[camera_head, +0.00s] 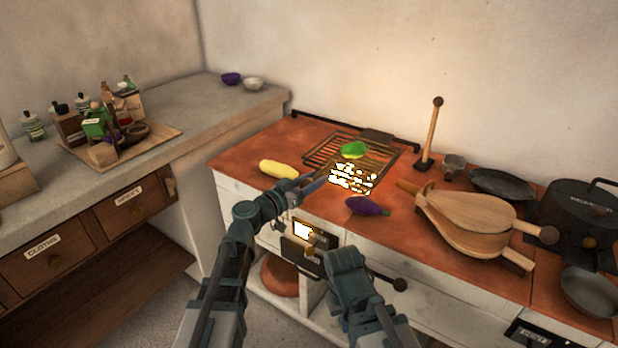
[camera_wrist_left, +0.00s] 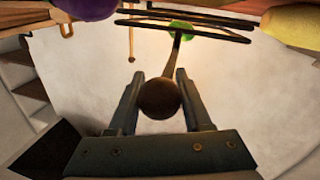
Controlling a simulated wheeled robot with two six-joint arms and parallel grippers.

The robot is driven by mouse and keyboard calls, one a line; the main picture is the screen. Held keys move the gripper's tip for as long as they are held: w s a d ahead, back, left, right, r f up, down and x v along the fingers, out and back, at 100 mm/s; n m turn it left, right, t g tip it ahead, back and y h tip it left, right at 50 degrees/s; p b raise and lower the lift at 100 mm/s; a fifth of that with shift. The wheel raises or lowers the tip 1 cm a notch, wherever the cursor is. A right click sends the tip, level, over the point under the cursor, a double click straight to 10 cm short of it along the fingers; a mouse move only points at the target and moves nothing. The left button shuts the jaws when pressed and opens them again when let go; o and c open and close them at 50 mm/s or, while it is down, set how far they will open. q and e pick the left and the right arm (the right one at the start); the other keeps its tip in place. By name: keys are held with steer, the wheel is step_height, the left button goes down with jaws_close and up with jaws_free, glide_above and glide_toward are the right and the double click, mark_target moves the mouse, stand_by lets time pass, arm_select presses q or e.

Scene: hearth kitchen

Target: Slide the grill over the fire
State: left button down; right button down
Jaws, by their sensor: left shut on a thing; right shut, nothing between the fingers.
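The grill (camera_head: 322,152) is a dark wire rack on the red-tiled hearth top, with a green vegetable (camera_head: 354,149) on it. The bright fire (camera_head: 352,179) glows toward the front, by the grill's near side; I cannot tell how much of it the grill covers. My left gripper (camera_head: 306,184) is at the hearth's front edge. In the left wrist view its fingers are shut on the dark round knob of the grill handle (camera_wrist_left: 159,99), whose rod runs to the grill. My right gripper (camera_head: 346,254) is shut and empty, low before the stove front.
A yellow vegetable (camera_head: 278,169) lies left of the grill and a purple eggplant (camera_head: 367,206) right of the fire. Wooden bellows (camera_head: 468,220), pans and a black pot (camera_head: 575,212) crowd the right. A black ball-ended lever (camera_head: 400,285) juts out near my right gripper.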

arm_select(q)
steer(key=shift+s+d, duration=0.3)
steer(key=shift+d, duration=0.1)
arm_select(e)
steer(key=shift+s+d, duration=0.1)
steer(key=shift+d, duration=0.05)
arm_select(q)
steer(key=shift+d, duration=0.1)
steer(key=shift+c, duration=1.8)
jaws_free()
